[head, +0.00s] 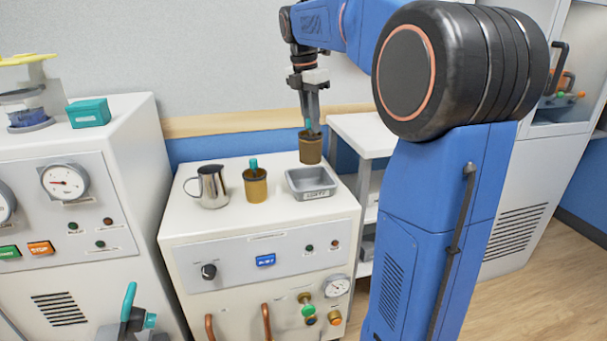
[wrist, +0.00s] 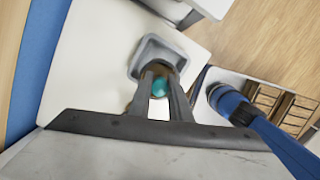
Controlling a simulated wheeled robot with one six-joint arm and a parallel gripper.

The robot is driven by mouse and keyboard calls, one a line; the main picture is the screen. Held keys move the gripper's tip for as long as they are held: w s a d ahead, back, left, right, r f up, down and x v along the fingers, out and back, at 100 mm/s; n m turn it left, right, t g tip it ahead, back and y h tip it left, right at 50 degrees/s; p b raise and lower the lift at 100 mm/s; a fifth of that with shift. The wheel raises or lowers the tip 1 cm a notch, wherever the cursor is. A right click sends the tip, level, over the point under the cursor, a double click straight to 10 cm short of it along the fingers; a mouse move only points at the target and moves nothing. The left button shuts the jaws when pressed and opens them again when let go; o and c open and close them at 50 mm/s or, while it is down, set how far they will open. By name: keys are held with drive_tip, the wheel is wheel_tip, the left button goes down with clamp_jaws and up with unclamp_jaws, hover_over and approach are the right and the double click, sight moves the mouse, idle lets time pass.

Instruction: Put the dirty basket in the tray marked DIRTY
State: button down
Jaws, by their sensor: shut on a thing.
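My gripper (head: 312,122) is shut on a brown basket (head: 310,149) with a teal handle. The basket hangs upright in the air, above the back edge of the grey tray (head: 314,190). The tray sits on the white cabinet top and has a label on its front, too small to read surely. In the wrist view the gripper (wrist: 162,100) has the teal handle (wrist: 160,87) between its fingers. The tray (wrist: 137,62) shows behind the basket there. A second brown basket (head: 256,188) with a teal handle stands left of the tray.
A metal jug (head: 209,187) stands at the left of the cabinet top (head: 232,222). A white shelf unit (head: 362,140) stands just right of the cabinet. A taller white machine (head: 130,150) with gauges is at the left. The cabinet top in front of the tray is clear.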

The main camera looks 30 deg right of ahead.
sight(311, 152)
drive_tip(key=shift+f, duration=4.85)
drive_tip(key=c, duration=1.6)
unclamp_jaws()
drive_tip(key=shift+c, duration=0.2)
drive_tip(key=r, duration=0.4)
drive_tip(key=a+r, duration=0.1)
drive_tip(key=r, duration=0.7)
drive_tip(key=shift+s+a, duration=0.15)
drive_tip(key=shift+a, duration=0.25)
drive_tip(key=s+a+f+m+t, duration=0.1)
drive_tip(key=s+a+f+m, duration=0.3)
drive_tip(key=s, duration=0.6)
drive_tip(key=s+a+f+m+t+y, duration=0.1)
drive_tip(key=s+a+f+m+t, duration=0.1)
drive_tip(key=s+a+f+m, duration=0.3)
drive_tip(key=s+a+f+m+t, duration=0.1)
drive_tip(key=s+a+f+m, duration=0.4)
drive_tip(key=s+f+m, duration=0.5)
drive_tip(key=s+f, duration=0.4)
drive_tip(key=s, duration=0.1)
drive_tip(key=shift+t+y, duration=0.3)
drive_tip(key=shift+y, duration=0.1)
